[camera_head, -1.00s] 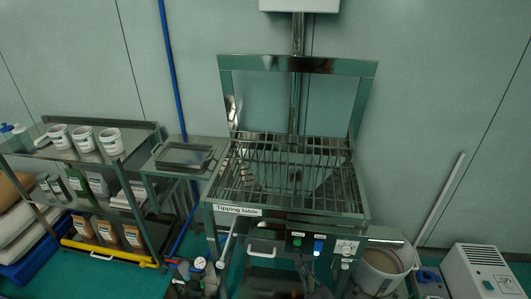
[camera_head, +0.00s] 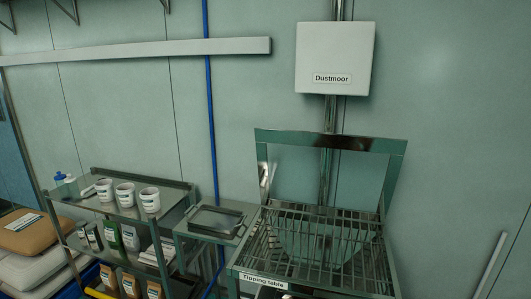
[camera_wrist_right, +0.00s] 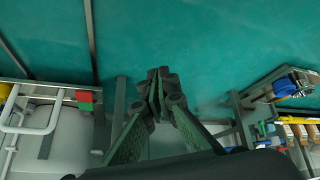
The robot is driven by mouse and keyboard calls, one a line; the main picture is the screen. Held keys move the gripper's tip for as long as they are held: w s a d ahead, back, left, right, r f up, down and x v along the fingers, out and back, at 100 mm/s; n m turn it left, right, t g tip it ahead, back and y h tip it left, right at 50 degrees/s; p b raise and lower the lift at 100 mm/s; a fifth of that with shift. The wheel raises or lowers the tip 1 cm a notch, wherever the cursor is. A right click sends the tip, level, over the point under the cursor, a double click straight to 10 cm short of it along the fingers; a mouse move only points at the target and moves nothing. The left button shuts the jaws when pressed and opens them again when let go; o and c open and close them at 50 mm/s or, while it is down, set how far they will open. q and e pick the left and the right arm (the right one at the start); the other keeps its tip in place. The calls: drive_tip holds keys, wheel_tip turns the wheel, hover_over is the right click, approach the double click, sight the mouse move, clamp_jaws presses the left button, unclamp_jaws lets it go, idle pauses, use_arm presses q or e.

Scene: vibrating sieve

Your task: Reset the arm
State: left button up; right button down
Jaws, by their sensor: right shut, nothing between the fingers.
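My right gripper (camera_wrist_right: 160,92) shows in the right wrist view, its two green fingers closed together at the tips with nothing between them. It points out over bare green floor and touches nothing that I can see. Neither of my grippers shows in the head view, and my left gripper is not in any view. In the head view the tipping table (camera_head: 262,282) with its metal grid stands at the lower right of centre, its upright frame (camera_head: 330,137) behind the grid.
A shelf cart (camera_head: 180,210) with white tubs (camera_head: 125,193) and bottles stands at the left. A small side stand holds a metal tray (camera_head: 216,221). A white Dustmoor box (camera_head: 335,60) hangs above the table. Green floor (camera_wrist_right: 200,40) is open ahead of my right gripper.

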drive_tip(key=s+d+f+g+p, duration=0.1)
drive_tip(key=s+f+g, duration=0.2)
drive_tip(key=s, duration=1.1)
drive_tip(key=s+d+f+m+g, duration=0.1)
drive_tip(key=s+f+g, duration=0.2)
drive_tip(key=s, duration=1.1)
drive_tip(key=shift+s+d+h+p, duration=0.25)
drive_tip(key=shift+s+h+p, duration=0.05)
drive_tip(key=shift+s+p, duration=0.1)
